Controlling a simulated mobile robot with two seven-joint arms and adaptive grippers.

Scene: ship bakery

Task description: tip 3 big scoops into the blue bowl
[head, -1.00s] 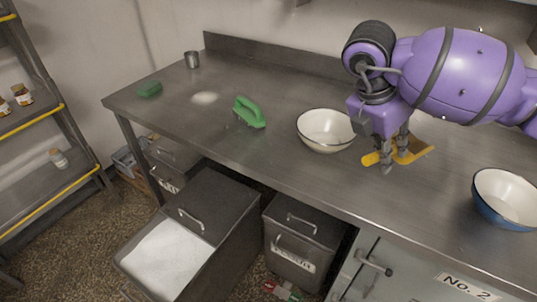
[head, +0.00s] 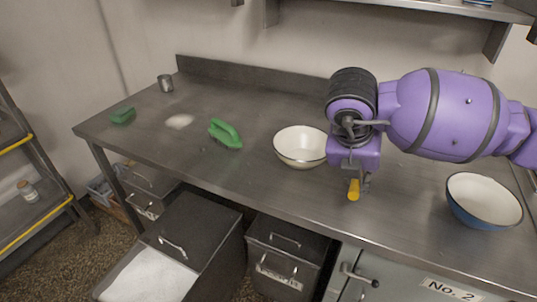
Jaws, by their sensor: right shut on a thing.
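My right gripper (head: 357,186) is shut on a yellow tool, likely the scoop (head: 353,190), over the counter just right of the cream bowl. Only a short yellow end shows; the gripper hides the rest, so I cannot tell whether it holds anything. The blue bowl (head: 466,211), blue outside and cream inside, stands on the counter at the right, apart from the gripper. Its visible inside looks empty. An open bin (head: 205,228) of white powder (head: 150,277) stands below the counter's front edge at lower left. My left gripper is not in view.
A cream bowl with a dark rim (head: 300,147) stands close left of my right gripper. A green brush (head: 225,133), white powder patch (head: 179,121), green sponge (head: 123,116) and metal cup (head: 166,83) are on the counter (head: 235,175). A closed bin (head: 287,262) is underneath.

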